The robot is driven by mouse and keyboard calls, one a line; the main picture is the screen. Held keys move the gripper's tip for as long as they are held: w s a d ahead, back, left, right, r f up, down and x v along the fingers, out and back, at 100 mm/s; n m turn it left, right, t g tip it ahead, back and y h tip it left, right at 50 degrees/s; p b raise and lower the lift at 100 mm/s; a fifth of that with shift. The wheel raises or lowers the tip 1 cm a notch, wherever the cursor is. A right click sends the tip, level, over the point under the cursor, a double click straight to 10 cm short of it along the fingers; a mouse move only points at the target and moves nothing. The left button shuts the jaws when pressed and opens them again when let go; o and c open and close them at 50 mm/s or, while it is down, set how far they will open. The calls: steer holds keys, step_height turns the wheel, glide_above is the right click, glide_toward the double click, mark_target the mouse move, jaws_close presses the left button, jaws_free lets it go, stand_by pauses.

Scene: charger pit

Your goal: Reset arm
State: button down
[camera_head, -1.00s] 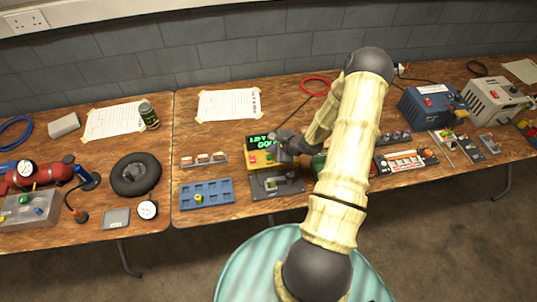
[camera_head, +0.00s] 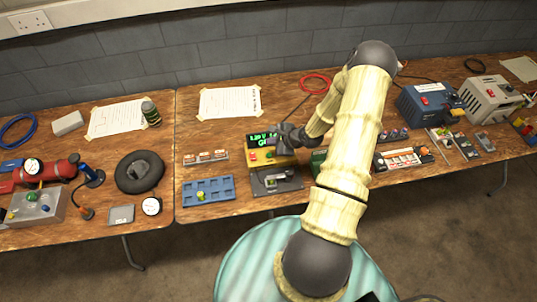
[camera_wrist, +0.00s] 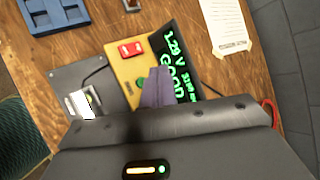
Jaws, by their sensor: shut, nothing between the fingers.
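My gripper (camera_head: 283,140) is shut and empty, over the yellow tester (camera_head: 273,160) on the middle table. In the wrist view its closed fingertips (camera_wrist: 157,84) stand in front of the tester's green display (camera_wrist: 176,62), which reads 1.29 V and GOOD. They cover part of the yellow panel and display. A red button (camera_wrist: 131,48) shows on the yellow panel. In front of the tester lies a grey plate with a metal holder (camera_wrist: 84,103). My arm rises over the table and hides part of its right side.
A blue tray (camera_head: 223,184) with one small yellow-green piece lies left of the grey plate. A rack of small parts (camera_head: 206,157) sits behind it. Blue (camera_head: 427,104) and beige (camera_head: 491,98) power units stand at right. A taped paper sheet (camera_head: 229,102) lies behind.

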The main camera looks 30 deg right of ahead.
stand_by(0.3)
steer(key=s+a+r+n+g+h, duration=0.2)
steer(key=s+a+r+n, duration=0.1)
steer(key=r+n, duration=0.4)
steer(key=s+a+r+n+g+h, duration=0.2)
steer(key=a+r+n, duration=0.2)
steer(key=r+n, duration=0.3)
steer(key=s+a+r+n+g, duration=0.1)
steer(key=s+a+r+n, duration=0.6)
steer(key=s+a+r, duration=0.2)
steer(key=s+r, duration=0.2)
steer(key=s, duration=0.1)
steer(key=shift+s+r+n+g, duration=0.15)
steer(key=shift+s+n+g, duration=0.15)
steer(key=shift+s+n, duration=0.1)
steer(key=shift+w+a, duration=0.1)
stand_by(1.2)
